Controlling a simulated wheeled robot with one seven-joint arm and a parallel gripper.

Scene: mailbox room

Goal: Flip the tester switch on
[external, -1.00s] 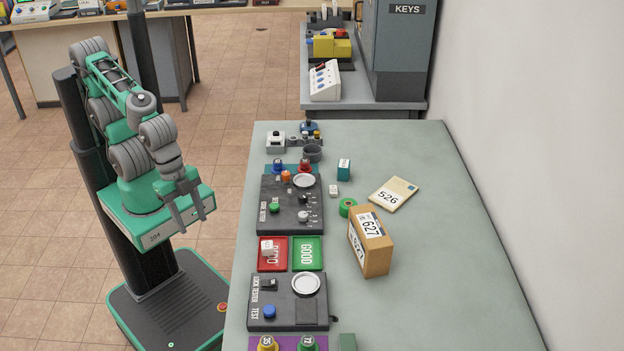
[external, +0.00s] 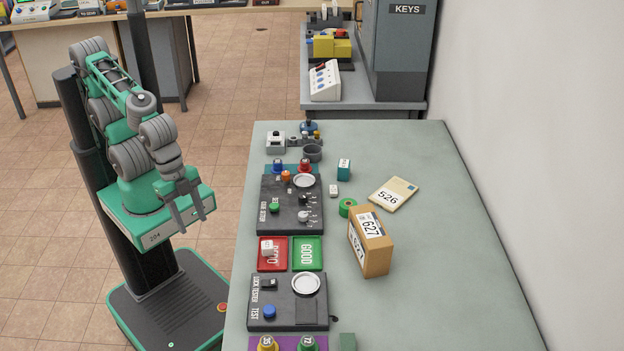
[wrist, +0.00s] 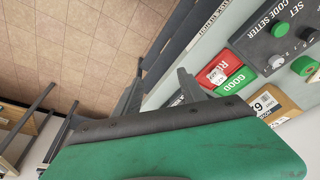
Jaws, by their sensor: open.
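The lock tester (external: 288,302) is a dark box at the near left of the table. It has a small black switch (external: 269,284) beside its label, a blue TEST button (external: 269,311) and a round white dish (external: 306,284). Whether the switch is on or off is too small to tell. My gripper (external: 191,223) hangs left of the table's edge, apart from the tester, open and empty. In the wrist view my gripper's fingers (wrist: 160,85) are spread, with floor and table edge behind them.
A code setter (external: 291,218) stands farther back. Red (external: 272,261) and green (external: 307,254) trays lie between the two boxes. A cardboard parcel (external: 372,246), a green roll (external: 347,207) and a 526 envelope (external: 392,195) lie right of them. The table's right side is clear.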

